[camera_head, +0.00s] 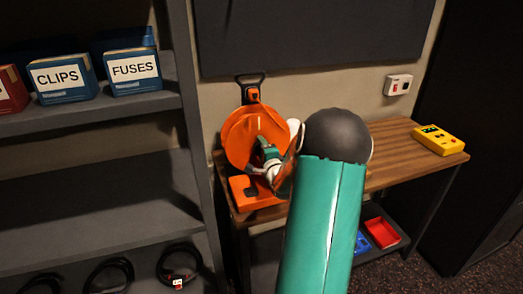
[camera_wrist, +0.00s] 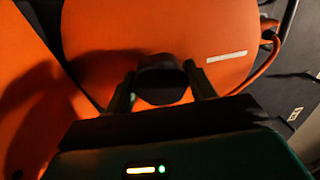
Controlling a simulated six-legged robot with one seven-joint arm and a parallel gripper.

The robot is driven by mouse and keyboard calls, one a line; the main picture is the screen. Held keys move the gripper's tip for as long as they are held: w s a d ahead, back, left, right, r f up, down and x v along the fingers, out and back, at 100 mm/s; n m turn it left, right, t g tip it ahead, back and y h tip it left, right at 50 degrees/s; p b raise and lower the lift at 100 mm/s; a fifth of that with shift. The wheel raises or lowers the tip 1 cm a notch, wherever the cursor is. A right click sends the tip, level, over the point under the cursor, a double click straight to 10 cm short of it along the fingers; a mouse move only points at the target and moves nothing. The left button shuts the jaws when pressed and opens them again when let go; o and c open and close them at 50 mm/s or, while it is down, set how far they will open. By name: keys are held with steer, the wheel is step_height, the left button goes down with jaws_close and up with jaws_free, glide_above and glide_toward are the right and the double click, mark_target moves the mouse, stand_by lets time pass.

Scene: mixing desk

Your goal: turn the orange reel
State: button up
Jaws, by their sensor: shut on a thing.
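The orange reel (camera_head: 238,140) stands on its orange base (camera_head: 252,194) on the wooden desk, its round face turned toward me. In the wrist view the reel's face (camera_wrist: 150,35) fills the upper middle, with a white strip at its right. A dark knob (camera_wrist: 160,82) sits in front of the face. My gripper (camera_wrist: 160,88) has a finger on each side of the knob and is shut on it. In the head view my gripper (camera_head: 268,152) is at the reel's right side, partly hidden by my arm.
A yellow device (camera_head: 438,140) lies on the wooden desk (camera_head: 392,139) at the right. Shelves on the left hold blue boxes marked CLIPS (camera_head: 60,79) and FUSES (camera_head: 132,72), with coiled black cables (camera_head: 108,275) lower down. A red tray (camera_head: 381,233) sits under the desk.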

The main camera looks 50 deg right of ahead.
steer(key=o, duration=1.4)
steer(key=shift+s, duration=0.1)
steer(key=v, duration=1.3)
steer(key=shift+s+a, duration=0.15)
steer(key=shift+s, duration=0.1)
